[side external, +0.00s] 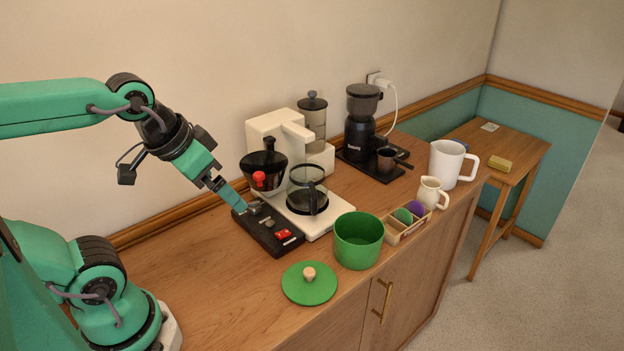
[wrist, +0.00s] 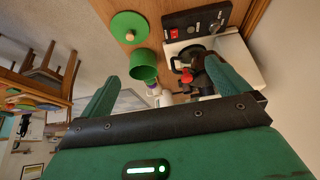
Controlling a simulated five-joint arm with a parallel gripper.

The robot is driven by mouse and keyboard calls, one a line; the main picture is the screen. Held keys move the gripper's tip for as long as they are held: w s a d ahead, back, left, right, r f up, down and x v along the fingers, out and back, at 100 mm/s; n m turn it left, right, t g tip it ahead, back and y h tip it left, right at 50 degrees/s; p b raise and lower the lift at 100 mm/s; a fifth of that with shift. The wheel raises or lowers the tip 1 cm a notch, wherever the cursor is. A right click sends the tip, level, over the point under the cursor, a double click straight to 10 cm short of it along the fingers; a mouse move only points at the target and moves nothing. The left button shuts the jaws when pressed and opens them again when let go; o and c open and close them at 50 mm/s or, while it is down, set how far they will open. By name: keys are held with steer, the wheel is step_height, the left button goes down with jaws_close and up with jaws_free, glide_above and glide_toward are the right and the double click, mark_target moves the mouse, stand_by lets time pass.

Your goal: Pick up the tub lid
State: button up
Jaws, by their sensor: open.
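The tub lid (side external: 309,284) is a round green disc with a pale wooden knob, lying flat on the wooden cabinet top near its front edge. It also shows in the wrist view (wrist: 122,24), at the top. The open green tub (side external: 358,241) stands just to the right of the lid; in the wrist view the tub (wrist: 143,62) is below the lid. My gripper (side external: 238,205) is above the dark switch panel, behind and left of the lid and apart from it. In the wrist view its two green fingers (wrist: 166,90) are spread wide with nothing held between them.
A dark panel with a red switch (side external: 270,230) lies beneath my gripper. A white coffee maker (side external: 280,140) with a glass carafe stands behind. A grinder (side external: 361,125), a small divided box (side external: 407,222), a creamer jug (side external: 432,192) and a white mug (side external: 448,163) are farther right. Bare wood lies left of the lid.

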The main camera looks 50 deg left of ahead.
steer(key=shift+r, duration=0.15)
step_height(320, 180, up, 5)
steer(key=g, duration=0.6)
glide_above(309, 271)
step_height(309, 271, down, 24)
steer(key=shift+w+d+r, duration=0.1)
steer(key=shift+r, duration=0.05)
stand_by(0.9)
steer(key=shift+f, duration=2.6)
steer(key=shift+c, duration=0.2)
steer(key=c, duration=0.7)
